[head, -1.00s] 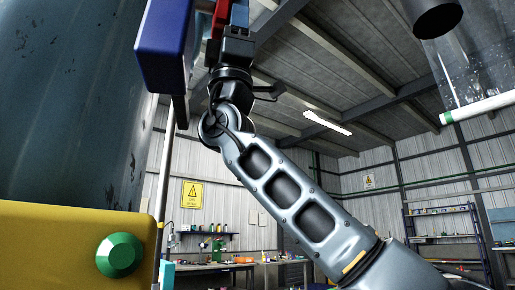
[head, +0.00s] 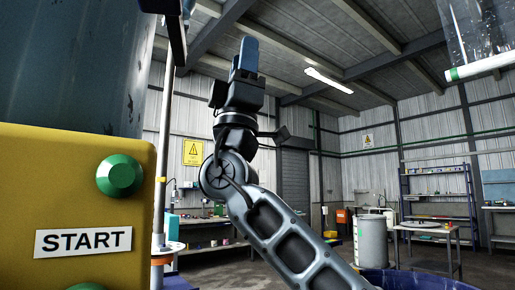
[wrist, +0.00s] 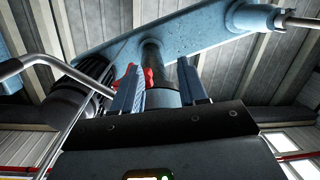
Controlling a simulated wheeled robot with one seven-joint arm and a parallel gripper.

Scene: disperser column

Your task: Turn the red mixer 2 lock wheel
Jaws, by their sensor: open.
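My gripper (head: 246,54) points upward in the middle of the head view, with no object visible between its fingers there. In the wrist view its two blue-grey fingers (wrist: 161,84) are spread apart. A small red part (wrist: 150,78), which looks like part of the red lock wheel, shows beside the left finger, which partly hides it. It is by a dark upright column (wrist: 154,62) under a light blue arm-like beam (wrist: 175,28). I cannot tell whether the finger touches the red part. The wheel does not show in the head view.
A yellow panel (head: 75,190) with a green button (head: 119,175) and a START label (head: 83,241) stands close at left, before a large blue-grey vessel (head: 75,70). A thin metal rod (wrist: 50,65) crosses the wrist view's left. Open workshop floor lies behind my arm.

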